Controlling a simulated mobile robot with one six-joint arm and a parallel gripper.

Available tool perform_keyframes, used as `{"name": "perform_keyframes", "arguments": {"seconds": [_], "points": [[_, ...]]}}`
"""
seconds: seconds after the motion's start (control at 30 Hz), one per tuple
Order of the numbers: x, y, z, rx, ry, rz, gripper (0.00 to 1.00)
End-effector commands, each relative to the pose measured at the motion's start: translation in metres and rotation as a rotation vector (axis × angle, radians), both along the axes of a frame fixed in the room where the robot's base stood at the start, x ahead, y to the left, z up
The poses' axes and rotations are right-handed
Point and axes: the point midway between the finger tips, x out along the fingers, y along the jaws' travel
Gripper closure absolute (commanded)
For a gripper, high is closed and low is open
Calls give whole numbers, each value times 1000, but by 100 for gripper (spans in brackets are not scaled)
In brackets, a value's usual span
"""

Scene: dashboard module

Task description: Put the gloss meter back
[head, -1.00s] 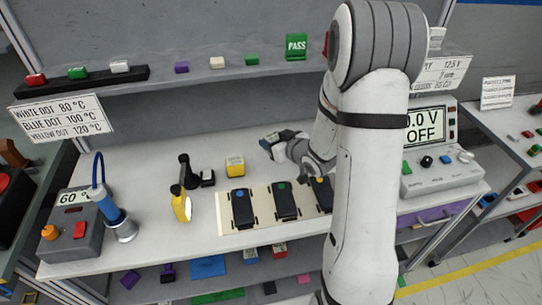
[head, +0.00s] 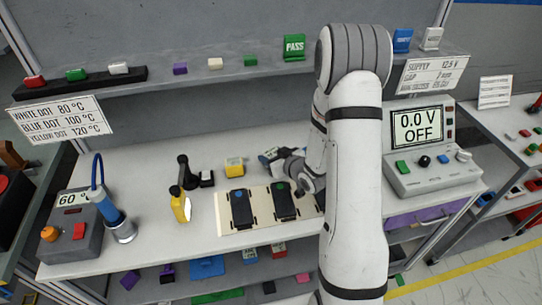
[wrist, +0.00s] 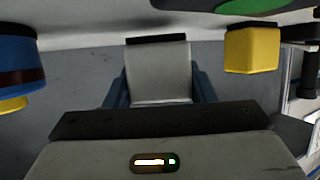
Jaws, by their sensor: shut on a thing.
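My gripper (head: 280,160) is shut on a small grey and blue thing (head: 267,157) above the bench, behind the mat of black modules. It is probably the gloss meter, but the head view is too small to be sure. In the wrist view the held thing (wrist: 158,75) shows as a pale grey block with a dark end and dark blue sides, between my jaws. My forearm hides part of the bench beneath and behind it. I cannot tell whether the held thing touches the bench.
A yellow block (head: 234,167) stands left of my gripper. Black modules (head: 241,208) lie on a cream mat (head: 225,222) in front. A yellow bottle (head: 181,205), a black stand (head: 186,172) and a heater station (head: 75,238) stand left. A power supply (head: 418,165) stands right.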

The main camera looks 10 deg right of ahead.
Motion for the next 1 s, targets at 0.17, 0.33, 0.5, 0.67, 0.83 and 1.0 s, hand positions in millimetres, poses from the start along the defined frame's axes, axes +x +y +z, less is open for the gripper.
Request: {"name": "perform_keyframes", "arguments": {"seconds": [0.17,0.33,0.5,0.67,0.83,1.0], "points": [[0,0,-6,1,-1,1,80],[0,1,-10,0,0,1,80],[0,1,-11,0,0,1,80],[0,1,-11,0,2,2,40],[-1,1,-12,1,2,1,28],[-1,1,-12,1,4,2,28]]}}
